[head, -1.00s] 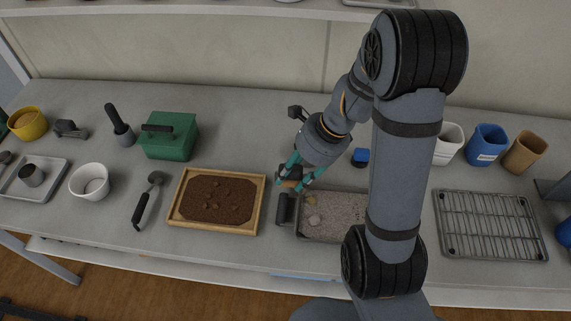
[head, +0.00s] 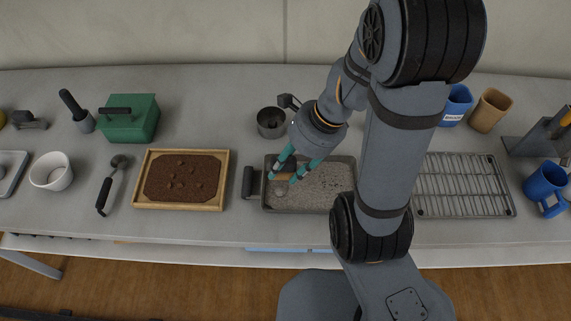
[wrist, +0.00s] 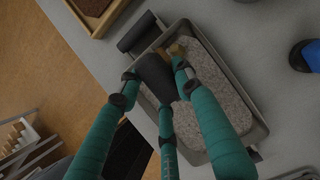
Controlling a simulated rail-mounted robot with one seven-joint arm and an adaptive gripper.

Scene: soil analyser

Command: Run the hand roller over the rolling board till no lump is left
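A grey tray (head: 318,201) of pale grit, apparently the rolling board, lies flat below my gripper (head: 285,174). A pale lump (head: 281,190) shows near its left end; a tan lump (wrist: 177,48) shows by the fingertips in the wrist view. My gripper's teal fingers are closed around a dark piece (wrist: 157,76) with a brown part, apparently the hand roller. It is over the tray's left end. The fingers hide much of it, and I cannot tell whether it touches the grit. My arm hides the tray's right end.
A dark bar (head: 247,182) sits along the tray's left edge. A wooden tray of brown soil (head: 139,180) and a black-handled tool (head: 106,192) lie left. A dark cup (head: 271,122) stands behind, a wire rack (head: 462,186) right. The counter between the trays is narrow.

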